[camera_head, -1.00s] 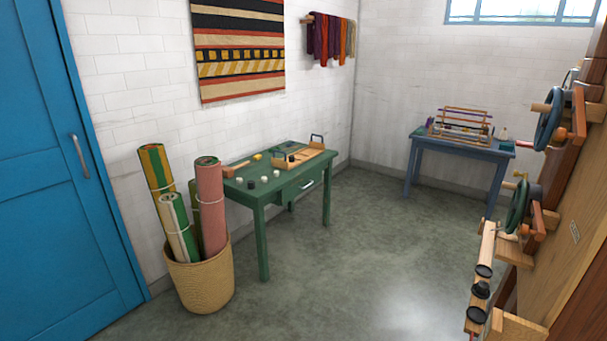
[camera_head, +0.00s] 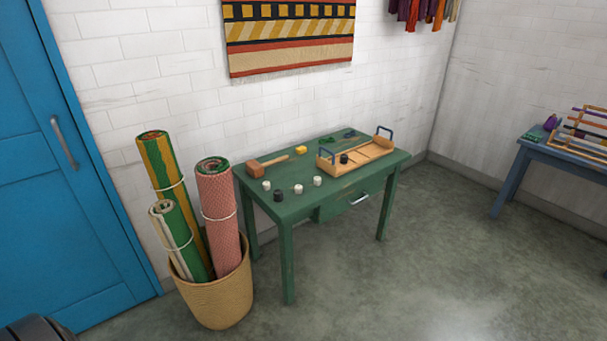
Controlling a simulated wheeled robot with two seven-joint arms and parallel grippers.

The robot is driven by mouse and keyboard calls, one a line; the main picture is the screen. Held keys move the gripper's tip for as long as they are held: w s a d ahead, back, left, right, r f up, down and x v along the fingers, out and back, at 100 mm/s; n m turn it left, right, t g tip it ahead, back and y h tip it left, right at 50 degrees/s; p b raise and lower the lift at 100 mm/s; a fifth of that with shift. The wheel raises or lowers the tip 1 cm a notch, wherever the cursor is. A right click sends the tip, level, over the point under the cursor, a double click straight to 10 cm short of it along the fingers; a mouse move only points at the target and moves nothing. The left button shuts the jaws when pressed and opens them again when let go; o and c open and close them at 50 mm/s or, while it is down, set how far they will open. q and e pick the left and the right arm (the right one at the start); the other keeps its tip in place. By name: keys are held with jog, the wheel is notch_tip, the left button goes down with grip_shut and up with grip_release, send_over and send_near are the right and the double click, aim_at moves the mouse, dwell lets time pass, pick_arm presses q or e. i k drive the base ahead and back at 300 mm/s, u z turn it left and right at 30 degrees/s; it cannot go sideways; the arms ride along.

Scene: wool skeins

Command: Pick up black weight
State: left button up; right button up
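A small black weight (camera_head: 278,196) stands on the green table (camera_head: 336,187), near its front left edge. Another small black piece (camera_head: 344,158) sits in or at the front side of the wooden tray (camera_head: 365,158) with dark handles. Several small white weights (camera_head: 298,188) stand near the black one. Neither of my grippers shows in the head view, so their state is hidden.
A mallet (camera_head: 266,165) and a yellow block (camera_head: 301,150) lie on the table. A basket (camera_head: 218,299) of rolled rugs stands against the table's left side. A blue table (camera_head: 560,157) is at the right. The floor in front is clear.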

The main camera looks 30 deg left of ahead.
aim_at(278, 195)
jog(key=i, duration=2.75)
jog(key=u, duration=1.5)
